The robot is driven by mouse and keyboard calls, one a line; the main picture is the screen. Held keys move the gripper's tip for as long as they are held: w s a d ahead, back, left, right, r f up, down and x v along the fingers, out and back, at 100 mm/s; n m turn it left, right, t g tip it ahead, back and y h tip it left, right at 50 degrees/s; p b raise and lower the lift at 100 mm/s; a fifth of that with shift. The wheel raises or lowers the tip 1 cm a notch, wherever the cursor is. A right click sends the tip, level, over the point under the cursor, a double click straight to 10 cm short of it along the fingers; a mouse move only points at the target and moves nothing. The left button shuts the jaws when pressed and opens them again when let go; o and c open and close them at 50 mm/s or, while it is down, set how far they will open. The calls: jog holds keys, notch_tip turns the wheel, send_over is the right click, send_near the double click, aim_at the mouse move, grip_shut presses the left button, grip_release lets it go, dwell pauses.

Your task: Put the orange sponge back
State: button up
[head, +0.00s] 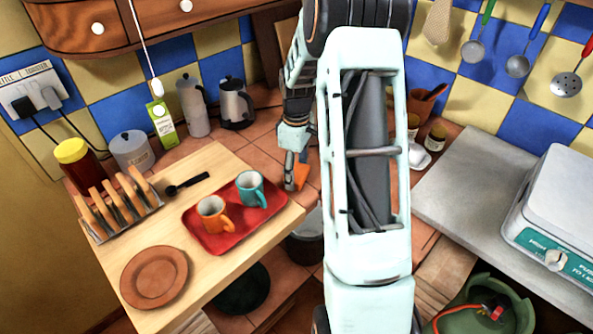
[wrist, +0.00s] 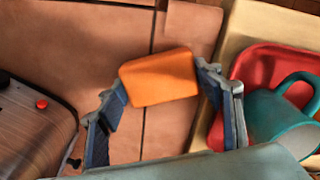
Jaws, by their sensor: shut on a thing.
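The orange sponge (wrist: 158,78) is held between the two fingers of my gripper (wrist: 162,80) in the wrist view, above the brown tiled counter. In the head view the sponge (head: 300,176) shows at the tip of my gripper (head: 293,168), just right of the wooden board's back corner. My arm hides part of the counter around it. A small white dish (head: 420,159) stands on the tiles to the right of my arm, partly hidden; I cannot tell what it is for.
A red tray (head: 235,235) with an orange mug (head: 212,214) and a teal mug (head: 250,188) lies on the wooden board (head: 215,165), close to my gripper. Jars (head: 435,138) stand right of my arm.

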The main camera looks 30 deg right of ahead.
aim_at(297, 172)
jog(key=o, duration=1)
jog(key=shift+f, duration=0.1)
notch_tip(297, 172, up, 12)
jog(key=shift+r, duration=0.15)
